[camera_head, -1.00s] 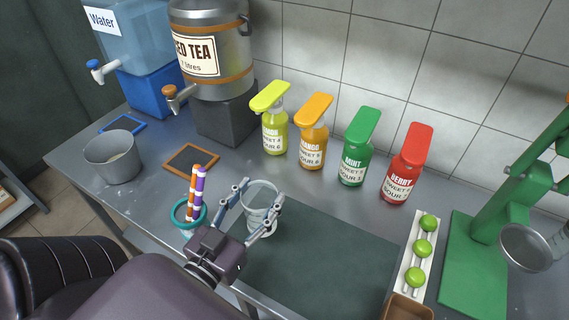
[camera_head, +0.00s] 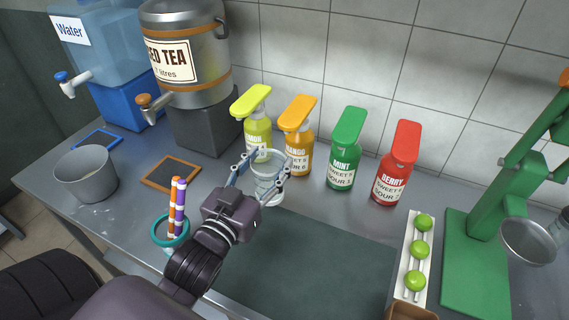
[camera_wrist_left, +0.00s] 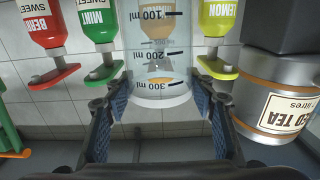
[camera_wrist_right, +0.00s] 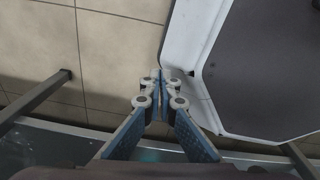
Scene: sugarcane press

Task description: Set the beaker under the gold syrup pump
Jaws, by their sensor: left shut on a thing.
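The clear glass beaker (camera_head: 268,187) is upright in my left gripper (camera_head: 262,181), whose fingers close around its sides. In the left wrist view the beaker (camera_wrist_left: 158,62), with its ml marks, appears upside down between the fingers (camera_wrist_left: 158,108). The gold syrup pump is the orange-yellow mango bottle (camera_head: 299,148), standing just behind and right of the beaker. In the left wrist view it shows through the glass. The beaker is in front of the gap between the lemon and mango bottles. My right gripper (camera_wrist_right: 162,88) is shut and empty, over floor beside a dark-topped white-edged thing.
The yellow lemon bottle (camera_head: 257,132) stands close behind the beaker. Green mint (camera_head: 342,168) and red berry (camera_head: 391,184) bottles stand to the right. A teal-rimmed holder with straws (camera_head: 170,232) is near my left arm. A dark mat (camera_head: 310,262) lies clear in front.

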